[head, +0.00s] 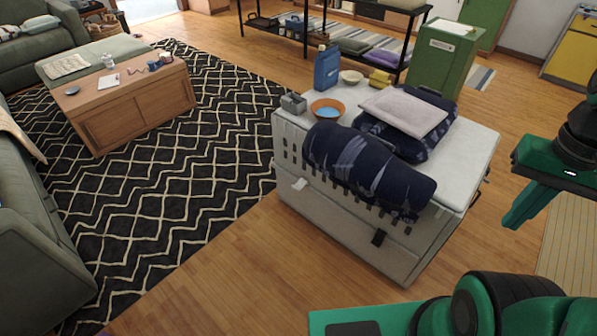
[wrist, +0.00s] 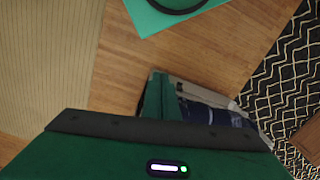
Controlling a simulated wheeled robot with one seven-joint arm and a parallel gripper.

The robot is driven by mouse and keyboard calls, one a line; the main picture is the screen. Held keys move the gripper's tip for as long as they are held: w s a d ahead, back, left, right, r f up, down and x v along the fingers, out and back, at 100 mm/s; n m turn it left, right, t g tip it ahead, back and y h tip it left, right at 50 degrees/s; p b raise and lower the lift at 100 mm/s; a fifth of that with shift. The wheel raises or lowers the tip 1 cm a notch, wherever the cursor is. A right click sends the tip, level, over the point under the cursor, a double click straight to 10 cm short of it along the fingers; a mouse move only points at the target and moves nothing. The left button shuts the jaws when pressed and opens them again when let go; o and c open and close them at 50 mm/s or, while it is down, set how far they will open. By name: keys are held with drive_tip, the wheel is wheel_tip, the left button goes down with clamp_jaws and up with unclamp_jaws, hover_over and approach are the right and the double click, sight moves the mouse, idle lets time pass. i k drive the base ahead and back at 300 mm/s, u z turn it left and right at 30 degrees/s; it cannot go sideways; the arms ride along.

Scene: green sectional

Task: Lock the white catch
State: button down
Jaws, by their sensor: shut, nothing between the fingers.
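The white catch (head: 300,184) is a small pale tab on the left part of the crate's front face. It sticks out at a slant; I cannot tell its exact lock position. A dark catch (head: 379,237) sits on the same face further right. The grey-white crate (head: 350,238) stands on the wood floor. My green gripper (head: 517,215) is shut and empty, in the air right of the crate and well apart from both catches. In the wrist view my gripper's fingers (wrist: 158,95) hide part of the crate, and neither catch can be made out.
A green bin (head: 440,60) stands behind. Floor left of the crate is free, with a patterned rug (head: 185,150).

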sight(300, 184)
drive_tip(key=k, duration=0.65)
drive_tip(key=u, duration=0.1)
drive_tip(key=i, duration=0.8)
drive_tip(key=u, duration=0.45)
drive_tip(key=i, duration=0.65)
drive_tip(key=u, duration=0.3)
